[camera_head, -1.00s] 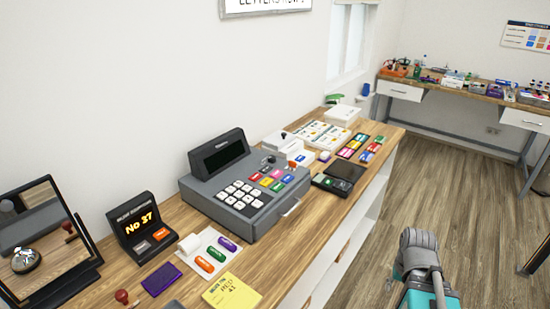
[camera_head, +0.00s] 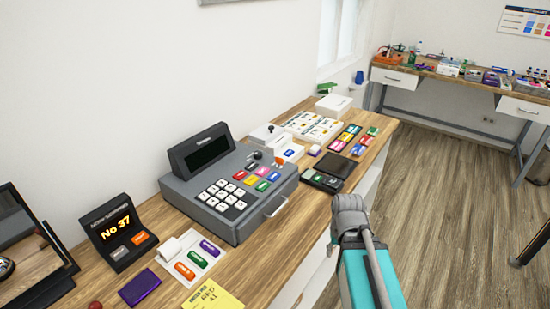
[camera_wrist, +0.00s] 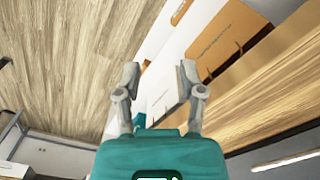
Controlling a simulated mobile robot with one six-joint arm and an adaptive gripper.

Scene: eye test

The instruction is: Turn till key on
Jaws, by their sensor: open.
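The grey till (camera_head: 235,190) stands on the wooden counter, with a dark blank screen (camera_head: 207,152), white number keys and several coloured keys. A small dark knob (camera_head: 257,155) at the back right of its top may be the till key; it is too small to tell its position. The wrist view shows my gripper (camera_wrist: 160,74) with its two grey fingers apart and nothing between them. In the head view, part of my arm is beside the counter's front edge, to the right of the till and apart from it.
A mirror (camera_head: 30,250) stands far left. The floor (camera_head: 440,190) on the right is clear.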

